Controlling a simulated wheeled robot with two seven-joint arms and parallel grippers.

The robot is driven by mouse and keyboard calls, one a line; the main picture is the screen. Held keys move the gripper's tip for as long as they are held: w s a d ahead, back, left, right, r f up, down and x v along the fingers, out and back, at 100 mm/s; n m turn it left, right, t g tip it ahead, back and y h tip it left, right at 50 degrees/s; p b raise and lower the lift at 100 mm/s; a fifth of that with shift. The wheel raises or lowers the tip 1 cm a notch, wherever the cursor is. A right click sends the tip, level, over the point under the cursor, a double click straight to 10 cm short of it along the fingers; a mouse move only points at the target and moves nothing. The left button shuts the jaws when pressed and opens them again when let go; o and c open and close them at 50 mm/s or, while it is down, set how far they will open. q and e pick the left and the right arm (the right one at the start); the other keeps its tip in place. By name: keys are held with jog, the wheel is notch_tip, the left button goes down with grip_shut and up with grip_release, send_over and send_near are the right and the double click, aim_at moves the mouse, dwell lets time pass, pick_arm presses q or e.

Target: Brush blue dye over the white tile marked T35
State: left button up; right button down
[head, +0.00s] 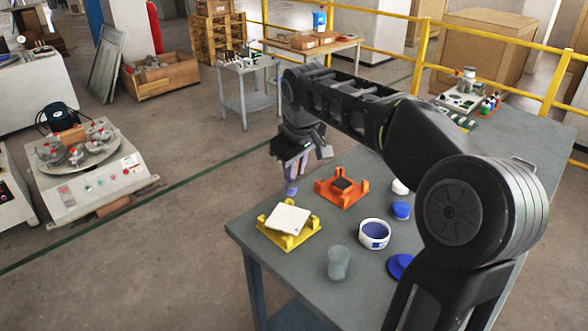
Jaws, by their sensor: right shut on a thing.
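A white tile (288,218) sits slightly tilted on a yellow stand (290,241) near the table's left corner. No mark can be read on it, and no blue shows on its top. My right gripper (292,163) is shut on a brush (291,184) with a bluish-purple lower part, which points down just behind the tile. I cannot tell whether its tip touches anything. A white pot (374,245) with blue dye inside stands open to the right of the tile. My left gripper is out of view.
A grey cup (338,264), a flat blue lid (400,266) and a small blue object (401,210) stand on the grey table (290,279). My right arm hides part of the table.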

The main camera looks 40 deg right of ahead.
pick_arm(q)
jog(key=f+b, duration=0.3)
jog(key=b, duration=0.1)
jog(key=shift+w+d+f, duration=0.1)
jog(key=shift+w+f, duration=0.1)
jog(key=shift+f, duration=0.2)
pick_arm(e)
notch_tip(320, 180, down, 5)
jog(key=shift+f, duration=0.1)
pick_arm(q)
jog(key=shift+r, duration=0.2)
pick_arm(e)
jog(key=shift+r, duration=0.2)
